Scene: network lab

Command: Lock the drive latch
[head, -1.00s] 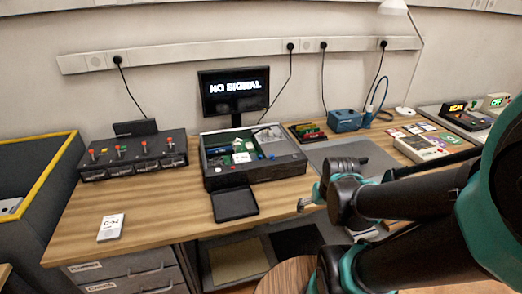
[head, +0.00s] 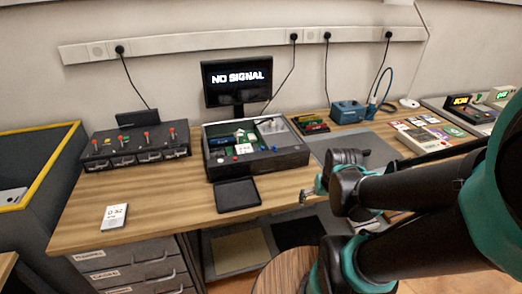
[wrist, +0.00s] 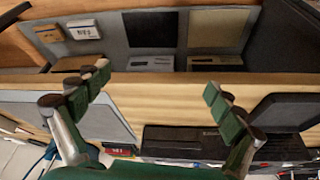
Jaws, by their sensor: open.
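A black bay unit (head: 135,150) with several upright levers, some red-tipped, stands at the left of the bench in the head view. Its front has several slots with light handles. An open computer case (head: 257,161) with green boards inside stands at the bench's middle. I cannot tell which part is the drive latch.
A monitor (head: 238,82) reading "NO SIGNAL" stands behind the case. A black tray (head: 237,195) lies in front of it, and a white labelled card (head: 114,217) lies front left. A blue box (head: 347,112) stands back right. Bare wood lies left of the tray.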

